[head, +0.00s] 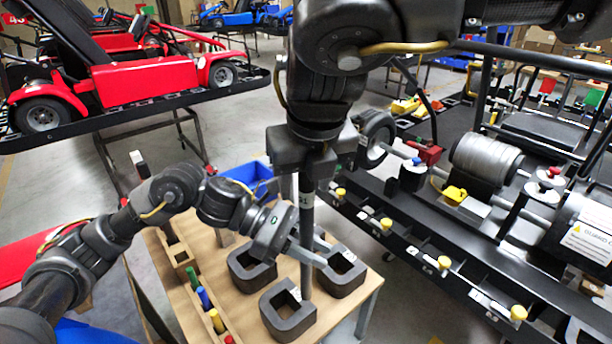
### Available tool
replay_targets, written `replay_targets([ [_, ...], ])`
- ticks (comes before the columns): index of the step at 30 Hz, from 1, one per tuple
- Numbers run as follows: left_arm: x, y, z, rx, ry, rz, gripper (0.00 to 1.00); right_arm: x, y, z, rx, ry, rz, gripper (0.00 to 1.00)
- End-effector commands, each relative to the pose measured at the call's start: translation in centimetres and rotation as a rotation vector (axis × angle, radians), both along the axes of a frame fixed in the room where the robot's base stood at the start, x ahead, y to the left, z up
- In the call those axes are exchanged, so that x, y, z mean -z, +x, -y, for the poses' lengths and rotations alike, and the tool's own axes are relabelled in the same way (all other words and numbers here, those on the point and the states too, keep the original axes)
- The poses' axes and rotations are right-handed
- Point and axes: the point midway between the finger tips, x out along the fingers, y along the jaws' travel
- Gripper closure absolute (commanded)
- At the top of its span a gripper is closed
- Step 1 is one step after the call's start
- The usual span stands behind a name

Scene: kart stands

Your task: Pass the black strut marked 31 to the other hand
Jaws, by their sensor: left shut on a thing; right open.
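The strut marked 31 (306,222) stands upright, dark grey, with a white label near its upper part. My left gripper (312,250), coming in from the left, is shut on the strut's lower part. My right gripper (305,178) is directly above, pointing down, with its jaws open around the upper end of the strut. The strut's top is hidden by the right gripper. Its lower end overlaps the dark blocks in the picture, and I cannot tell whether it touches anything there.
Dark square ring blocks (288,322) sit on the wooden table (205,262) around the strut. A blue bin (243,177) is behind. A rack with coloured handles (204,298) lines the table's left side. A kart chassis (480,265) fills the right; a red kart (145,80) stands back left.

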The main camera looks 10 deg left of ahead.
Motion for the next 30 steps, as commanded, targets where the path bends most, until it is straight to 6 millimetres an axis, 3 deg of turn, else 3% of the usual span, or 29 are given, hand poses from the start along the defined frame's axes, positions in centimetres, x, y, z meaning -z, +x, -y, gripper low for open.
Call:
replay_targets([
  [1,-0.09,0.02,0.0,-0.001,-0.001,0.001,1.0,-0.02,-0.01,-0.01,0.0,0.0,0.0,0.53],
  [12,-0.09,0.02,0.0,-0.001,-0.001,0.001,1.0,-0.05,0.0,0.0,0.0,0.0,0.0,1.0],
  [14,-0.09,0.02,0.0,-0.001,-0.001,0.001,1.0,-0.05,0.0,0.01,0.0,0.0,0.0,1.0],
  [15,-0.09,0.02,0.0,-0.001,-0.001,0.001,0.75,-0.12,0.01,0.01,0.0,0.001,0.001,1.0],
  [20,-0.07,0.01,0.0,0.0,-0.001,0.001,0.54,-0.12,0.0,0.0,0.0,0.001,0.001,1.0],
  [30,-0.12,0.05,-0.29,-0.001,0.0,0.0,0.52,-0.12,0.0,-0.01,0.0,0.001,0.0,1.0],
])
